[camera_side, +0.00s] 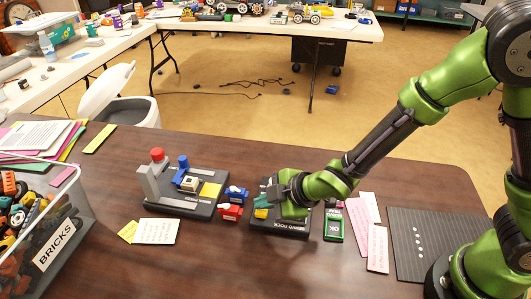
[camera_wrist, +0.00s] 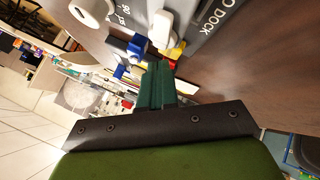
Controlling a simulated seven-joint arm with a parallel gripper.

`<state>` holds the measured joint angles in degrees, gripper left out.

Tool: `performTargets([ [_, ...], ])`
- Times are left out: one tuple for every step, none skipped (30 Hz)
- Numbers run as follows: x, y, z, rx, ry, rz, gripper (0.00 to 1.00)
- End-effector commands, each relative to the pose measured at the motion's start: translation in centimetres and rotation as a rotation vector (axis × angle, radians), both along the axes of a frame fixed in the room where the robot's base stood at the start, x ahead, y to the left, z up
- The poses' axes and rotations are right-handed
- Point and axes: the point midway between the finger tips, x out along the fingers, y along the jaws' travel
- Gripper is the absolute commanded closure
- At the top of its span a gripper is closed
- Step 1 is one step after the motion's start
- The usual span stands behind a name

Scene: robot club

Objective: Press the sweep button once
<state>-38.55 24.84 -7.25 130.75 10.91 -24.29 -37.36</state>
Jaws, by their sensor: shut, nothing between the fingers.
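The servo dock (camera_side: 284,231) is a dark grey board on the table, largely covered by my gripper (camera_side: 262,202) in the side view. Its grey face with dock lettering shows at the top of the wrist view (camera_wrist: 203,28). White round parts (camera_wrist: 163,28) stand on it. A small yellow part (camera_wrist: 175,51) shows just beyond my fingertips (camera_wrist: 158,68); I cannot tell whether they touch. My gripper is shut and empty, with its green fingers together over the dock's left part. I can read no sweep label, and I cannot tell which part is the sweep button.
Left of the dock stand a blue block piece (camera_side: 237,193) and a red one (camera_side: 230,212). Further left is another dark board (camera_side: 185,207) with a red-topped post. A bricks bin (camera_side: 75,225) is at far left. A green-and-black OK piece (camera_side: 333,225) lies right.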

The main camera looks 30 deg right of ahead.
Motion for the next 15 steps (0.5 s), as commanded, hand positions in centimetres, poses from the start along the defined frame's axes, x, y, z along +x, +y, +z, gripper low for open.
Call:
performTargets([
  [0.01, 0.03, 0.38, 0.001, -0.003, 0.001, 1.0],
  [0.01, 0.03, 0.51, 0.001, -0.003, 0.001, 1.0],
  [0.0, 0.01, 0.61, 0.001, -0.002, 0.001, 1.0],
  [-0.01, 0.0, 0.65, 0.0, -0.002, 0.001, 1.0],
  [-0.02, 0.0, 0.66, 0.0, -0.001, 0.001, 1.0],
  [-0.02, -0.01, 0.65, -0.001, 0.0, 0.001, 1.0],
  [-0.02, -0.02, 0.65, -0.001, 0.0, 0.001, 1.0],
  [-0.01, -0.01, 0.64, -0.001, 0.0, 0.001, 1.0],
  [-0.01, -0.02, 0.65, -0.001, 0.0, 0.001, 1.0],
  [-0.01, -0.02, 0.65, -0.001, 0.0, 0.001, 1.0],
  [0.0, -0.01, 0.65, 0.0, -0.002, 0.001, 1.0],
  [0.01, -0.01, 0.67, 0.0, -0.002, 0.001, 1.0],
  [0.01, 0.0, 0.75, 0.0, -0.002, 0.001, 1.0],
  [0.02, 0.0, 0.88, 0.001, -0.003, 0.001, 1.0],
  [0.05, 0.02, 1.16, 0.001, -0.004, 0.001, 1.0],
])
